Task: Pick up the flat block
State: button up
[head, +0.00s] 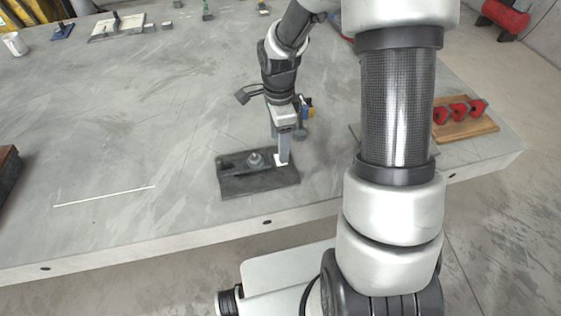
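A dark grey flat block (240,187) lies on the grey table near its front edge. A round metal knob or bolt (256,160) stands on its upper face. My gripper (282,162) points down over the right part of this block, just right of the knob. A small whitish piece shows at the fingertips; I cannot tell whether it is part of the gripper or a separate thing. The fingers are seen edge-on, so their opening and any contact with the block are unclear.
A wooden tray (466,132) with red parts (459,111) is at the right, partly behind my arm. A thin white strip (105,196) lies at the left front. Several small items and a white cup (15,44) stand along the back. The table's middle left is clear.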

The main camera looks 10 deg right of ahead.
jog(key=shift+d+f+b, duration=0.2)
jog(key=shift+f+b, duration=0.2)
jog(key=shift+f, duration=2.75)
jog(key=c, duration=1.4)
notch_tip(320, 180, up, 10)
jog(key=shift+a+r+p, duration=0.1)
jog(key=shift+p, duration=0.65)
